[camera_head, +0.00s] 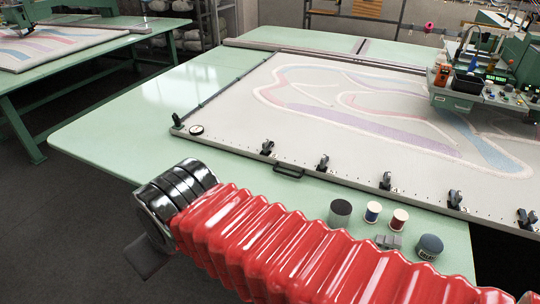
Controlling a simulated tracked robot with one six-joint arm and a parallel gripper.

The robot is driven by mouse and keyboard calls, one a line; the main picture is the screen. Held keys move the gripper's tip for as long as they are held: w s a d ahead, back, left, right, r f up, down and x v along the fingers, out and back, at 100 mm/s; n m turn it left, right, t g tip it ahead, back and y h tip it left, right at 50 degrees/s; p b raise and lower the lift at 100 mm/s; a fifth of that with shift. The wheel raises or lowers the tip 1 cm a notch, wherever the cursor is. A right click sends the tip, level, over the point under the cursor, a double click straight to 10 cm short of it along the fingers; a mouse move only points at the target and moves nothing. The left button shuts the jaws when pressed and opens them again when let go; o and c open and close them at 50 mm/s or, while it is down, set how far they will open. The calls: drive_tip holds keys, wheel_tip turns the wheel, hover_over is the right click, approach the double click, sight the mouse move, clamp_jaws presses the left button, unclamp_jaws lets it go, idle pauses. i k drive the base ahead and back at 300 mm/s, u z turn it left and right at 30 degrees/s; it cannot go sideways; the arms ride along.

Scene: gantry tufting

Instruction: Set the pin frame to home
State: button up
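The pin frame (225,142) lies flat on the pale green table, with a pale tufted cloth stretched inside it. The cloth carries pink, purple and blue curved bands. A black handle (288,171) sits on the frame's front edge. A small round dial (196,130) and a dark knob (177,121) are at its near left corner. My arm, in a red bellows sleeve, crosses the foreground to a black ringed wrist. A dark flat part of my gripper (150,257) shows below the wrist, left of the table's front edge and apart from the frame. Its fingers cannot be made out.
Several black clamps (323,163) line the frame's front rail. A grey cylinder (340,213), thread spools (373,212) and a dark tin (429,247) stand at the table's front. A tufting machine (480,95) sits over the cloth at right. The table's left part is bare.

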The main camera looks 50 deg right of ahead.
sight(370, 123)
drive_tip(key=z, duration=0.45)
drive_tip(key=i, duration=1)
drive_tip(key=z, duration=0.5)
